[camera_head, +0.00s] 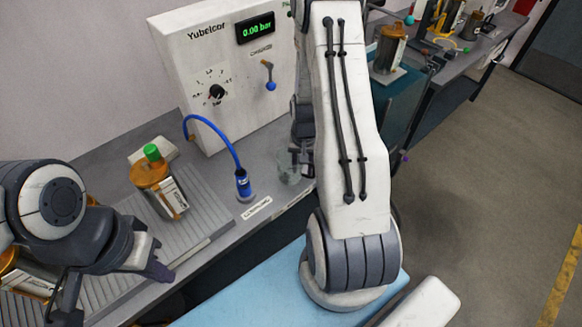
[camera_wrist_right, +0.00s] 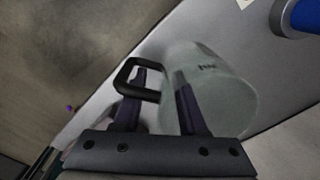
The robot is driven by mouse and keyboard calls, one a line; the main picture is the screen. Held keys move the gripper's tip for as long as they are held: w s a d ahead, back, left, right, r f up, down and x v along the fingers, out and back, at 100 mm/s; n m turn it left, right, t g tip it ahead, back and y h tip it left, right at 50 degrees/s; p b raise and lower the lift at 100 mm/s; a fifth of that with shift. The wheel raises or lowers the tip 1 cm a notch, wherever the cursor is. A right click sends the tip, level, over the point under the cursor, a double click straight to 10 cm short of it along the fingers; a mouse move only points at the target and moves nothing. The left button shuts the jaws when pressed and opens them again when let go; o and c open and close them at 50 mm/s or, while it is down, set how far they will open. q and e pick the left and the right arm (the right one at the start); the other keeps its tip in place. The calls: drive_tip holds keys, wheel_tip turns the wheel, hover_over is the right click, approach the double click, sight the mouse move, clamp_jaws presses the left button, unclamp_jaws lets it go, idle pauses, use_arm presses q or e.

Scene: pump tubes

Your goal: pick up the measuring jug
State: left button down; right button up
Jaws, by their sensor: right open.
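The measuring jug is a clear, see-through vessel with a black loop handle. In the right wrist view its body (camera_wrist_right: 222,88) fills the middle right. In the head view the jug (camera_head: 288,168) shows faintly at the bench edge, partly behind my right arm. My right gripper (camera_wrist_right: 159,98) is open at the jug: one finger overlaps the black handle, the other overlaps the clear body. I cannot tell whether either finger touches. In the head view my right arm hides most of this gripper. My left gripper (camera_head: 112,288) is open and empty over the ribbed tray's near end.
A pump panel (camera_head: 225,60) stands behind, with a blue hose (camera_head: 222,138) to a blue fitting (camera_head: 243,184) left of the jug. An amber bottle with green cap (camera_head: 158,182) stands on the ribbed tray (camera_head: 205,222). Open floor lies right.

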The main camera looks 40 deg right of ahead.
drive_tip(key=shift+c, duration=0.3)
clamp_jaws()
idle(1.1)
